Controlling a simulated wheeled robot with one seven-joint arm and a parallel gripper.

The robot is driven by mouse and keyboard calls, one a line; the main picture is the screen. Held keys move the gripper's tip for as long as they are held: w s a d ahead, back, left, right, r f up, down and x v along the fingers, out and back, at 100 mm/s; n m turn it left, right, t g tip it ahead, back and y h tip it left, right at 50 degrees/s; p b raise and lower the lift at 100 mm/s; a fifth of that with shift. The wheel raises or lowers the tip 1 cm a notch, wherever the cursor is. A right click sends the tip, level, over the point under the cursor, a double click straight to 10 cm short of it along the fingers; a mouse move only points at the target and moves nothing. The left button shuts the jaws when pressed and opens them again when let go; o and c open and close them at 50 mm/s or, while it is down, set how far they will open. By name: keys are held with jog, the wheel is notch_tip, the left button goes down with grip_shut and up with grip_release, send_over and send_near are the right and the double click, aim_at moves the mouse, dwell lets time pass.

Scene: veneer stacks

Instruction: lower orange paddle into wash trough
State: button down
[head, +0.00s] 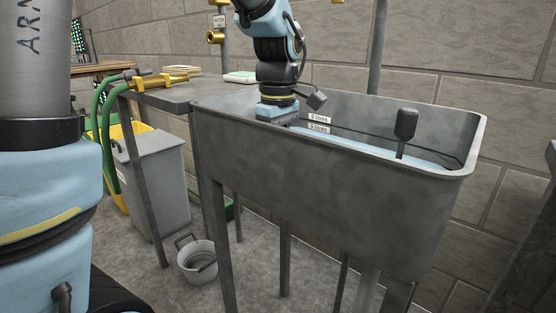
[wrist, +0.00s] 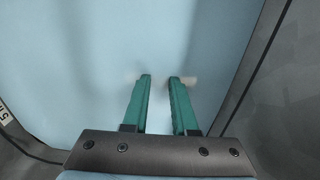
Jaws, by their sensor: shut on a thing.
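The grey metal wash trough (head: 330,170) stands against the block wall on legs, with pale blue water (head: 370,150) inside. My gripper reaches down into its left part in the head view; the front wall hides the fingers there. In the wrist view my gripper (wrist: 160,78) has green fingers with a narrow gap between them, shut on a thin thing. Only a small blurred pale brown patch (wrist: 190,81) shows at the fingertips, over the water. I take it for the paddle, but no orange shows and most of it is hidden.
A dark-headed upright handle (head: 405,124) stands at the trough's right side. Small volume labels (head: 319,118) mark its inner wall. A grey bin (head: 158,180), a bucket (head: 197,262) and a side table (head: 180,97) with a brass nozzle are left. The trough's right water area is mostly open.

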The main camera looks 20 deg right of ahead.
jog(key=shift+f+b, duration=0.3)
jog(key=shift+f, duration=0.3)
dwell(0.3)
jog(key=c, duration=0.6)
grip_release()
